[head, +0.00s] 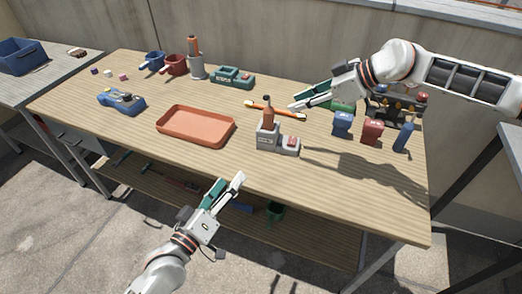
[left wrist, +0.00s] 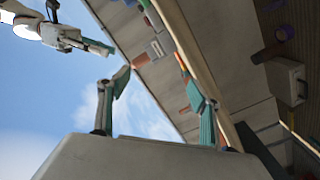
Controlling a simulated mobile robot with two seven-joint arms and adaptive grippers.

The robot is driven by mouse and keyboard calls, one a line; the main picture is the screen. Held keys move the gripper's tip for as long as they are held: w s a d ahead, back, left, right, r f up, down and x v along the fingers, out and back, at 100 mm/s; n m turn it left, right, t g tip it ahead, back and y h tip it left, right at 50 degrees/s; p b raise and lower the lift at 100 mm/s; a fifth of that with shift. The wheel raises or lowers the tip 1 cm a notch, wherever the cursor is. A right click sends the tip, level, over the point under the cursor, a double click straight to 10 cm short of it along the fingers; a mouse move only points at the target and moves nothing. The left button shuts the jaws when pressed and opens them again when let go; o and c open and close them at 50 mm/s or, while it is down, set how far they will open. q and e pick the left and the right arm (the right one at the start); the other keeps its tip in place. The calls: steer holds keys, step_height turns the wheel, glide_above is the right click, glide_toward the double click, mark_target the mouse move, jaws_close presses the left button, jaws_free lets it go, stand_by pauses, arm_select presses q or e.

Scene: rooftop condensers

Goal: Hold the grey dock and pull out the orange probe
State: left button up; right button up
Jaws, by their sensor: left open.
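The grey dock (head: 266,139) stands on the table, right of centre in the head view. It has a lower part with a red top on its right side. The orange probe (head: 268,111) stands upright in it, its lower end hidden in the dock. My left gripper (head: 231,178) is open and empty, in front of the table's near edge and apart from the dock. Its two fingers also show in the left wrist view (left wrist: 154,70). My right gripper (head: 297,105) is just right of the probe, apart from it; its finger opening is unclear.
An orange tray (head: 196,143) lies left of the dock. An orange-and-black stick (head: 275,109) lies behind it. Blue (head: 342,123) and red (head: 372,130) containers stand to its right. A grey holder with an orange rod (head: 196,66) stands at the back. The table front is clear.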

mark_target(266, 138)
arm_select(q)
steer(key=w+d+r+n+t+y, duration=0.1)
steer(key=w+d+r+n+t, duration=0.2)
steer(key=n, duration=0.7)
steer(key=w+d+r+n+y, duration=0.1)
steer(key=w+d+r+n, duration=0.3)
steer(key=n, duration=0.7)
steer(key=w+f+n, duration=0.1)
steer(key=n, duration=0.1)
steer(key=w+f+n+g+y, duration=0.1)
steer(key=f+n, duration=0.1)
steer(key=n, duration=0.1)
steer(key=w+d+f+n, duration=0.1)
steer(key=f+n, duration=0.1)
steer(key=shift+w+n+g+y, duration=0.3)
steer(key=shift+w, duration=0.1)
steer(key=shift+w+f+n, duration=0.3)
steer(key=shift+w+n, duration=0.05)
steer(key=shift+n, duration=0.05)
steer(key=x, duration=0.7)
steer(key=shift+w+f, duration=0.15)
steer(key=shift+w, duration=0.05)
steer(key=c, duration=1.4)
